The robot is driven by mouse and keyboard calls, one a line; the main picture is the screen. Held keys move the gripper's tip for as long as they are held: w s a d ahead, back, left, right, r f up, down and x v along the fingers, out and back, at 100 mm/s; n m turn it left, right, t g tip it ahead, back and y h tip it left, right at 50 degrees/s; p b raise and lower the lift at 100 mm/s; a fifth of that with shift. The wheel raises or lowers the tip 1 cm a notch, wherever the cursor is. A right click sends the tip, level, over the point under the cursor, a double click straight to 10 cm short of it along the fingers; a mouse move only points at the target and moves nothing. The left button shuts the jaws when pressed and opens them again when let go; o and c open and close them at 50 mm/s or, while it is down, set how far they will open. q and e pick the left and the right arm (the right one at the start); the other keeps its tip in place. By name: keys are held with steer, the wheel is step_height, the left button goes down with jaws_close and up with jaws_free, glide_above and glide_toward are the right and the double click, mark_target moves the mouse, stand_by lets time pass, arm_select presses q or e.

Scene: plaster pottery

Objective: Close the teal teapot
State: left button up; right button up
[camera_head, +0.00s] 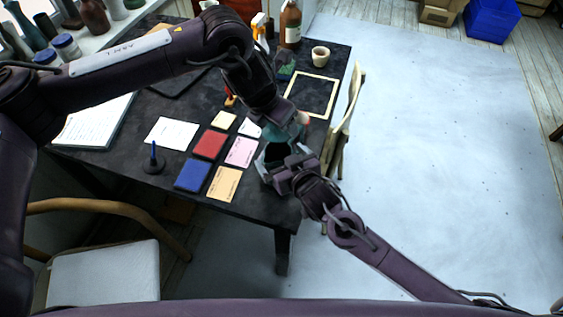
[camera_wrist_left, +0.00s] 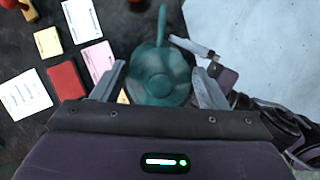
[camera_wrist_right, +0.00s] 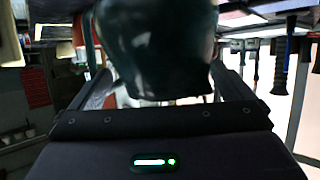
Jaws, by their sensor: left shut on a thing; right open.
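The teal teapot (camera_head: 267,158) is at the right edge of the dark table, its dark opening showing in the head view. My left gripper (camera_head: 291,128) is shut on the round teal lid with its central knob (camera_wrist_left: 160,84), just above and beside the teapot. A thin teal spout or handle (camera_wrist_left: 162,25) sticks out past the lid in the left wrist view. My right gripper (camera_head: 276,172) is open at the teapot's near side. The teapot's rounded body (camera_wrist_right: 158,45) fills the space between its fingers in the right wrist view. The lid hides much of the teapot from above.
Red (camera_head: 210,144) and blue (camera_head: 194,174) blocks and several paper cards lie left of the teapot. A wooden chair (camera_head: 345,118) stands against the table's right side. A cup (camera_head: 320,56) and a brown bottle (camera_head: 290,24) stand at the back.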

steer(key=shift+w+a+f, duration=0.25)
steer(key=shift+w+a, duration=0.05)
steer(key=shift+w, duration=0.2)
steer(key=c, duration=1.1)
arm_select(q)
steer(key=shift+w+d+f, duration=0.15)
steer(key=shift+f, duration=2.25)
arm_select(e)
steer(key=shift+r, duration=0.1)
arm_select(q)
steer(key=shift+f, duration=0.15)
steer(key=shift+f, duration=0.75)
